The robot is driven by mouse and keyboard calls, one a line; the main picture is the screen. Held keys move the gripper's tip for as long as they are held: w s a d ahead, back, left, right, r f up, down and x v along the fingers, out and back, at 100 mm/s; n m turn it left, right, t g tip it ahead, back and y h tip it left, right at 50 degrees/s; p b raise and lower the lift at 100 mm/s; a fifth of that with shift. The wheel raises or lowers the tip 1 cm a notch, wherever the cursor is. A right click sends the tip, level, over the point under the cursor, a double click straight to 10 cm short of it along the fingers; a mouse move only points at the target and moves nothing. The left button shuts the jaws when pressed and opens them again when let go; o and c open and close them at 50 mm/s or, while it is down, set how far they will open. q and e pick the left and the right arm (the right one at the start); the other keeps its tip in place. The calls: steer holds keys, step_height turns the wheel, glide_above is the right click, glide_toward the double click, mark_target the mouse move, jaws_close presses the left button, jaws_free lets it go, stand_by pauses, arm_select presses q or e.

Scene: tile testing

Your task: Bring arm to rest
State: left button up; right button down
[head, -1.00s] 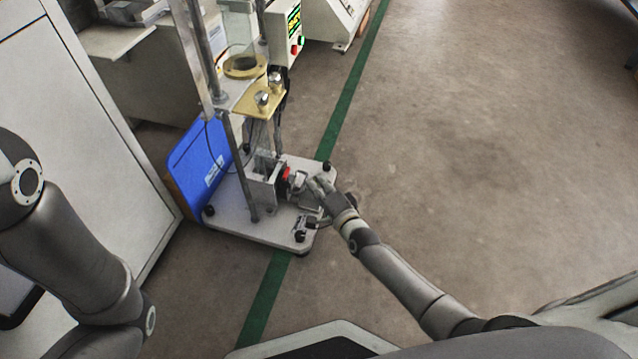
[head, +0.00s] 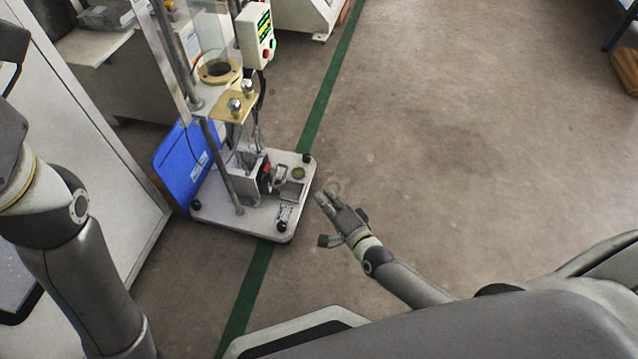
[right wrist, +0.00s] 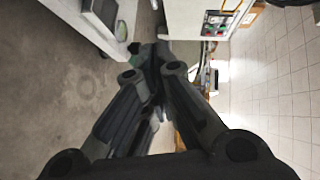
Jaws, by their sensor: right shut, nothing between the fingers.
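My right gripper (head: 325,196) is shut and empty in the head view, just right of the tile testing machine's base plate (head: 262,222) and apart from it. Its arm comes in from the lower right. In the right wrist view the fingers (right wrist: 160,52) of the same gripper come together with nothing between them. My left arm (head: 80,270) is bent at the left edge of the head view; its gripper is not in view.
The testing machine has metal columns, a brass plate (head: 234,104), a blue panel (head: 184,165) and a control box (head: 256,36) with buttons. A white cabinet (head: 110,150) stands at left. A green line (head: 322,105) crosses the floor. The floor (head: 470,130) at right is clear.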

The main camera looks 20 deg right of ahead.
steer(key=shift+s+d, duration=0.1)
steer(key=shift+s, duration=0.5)
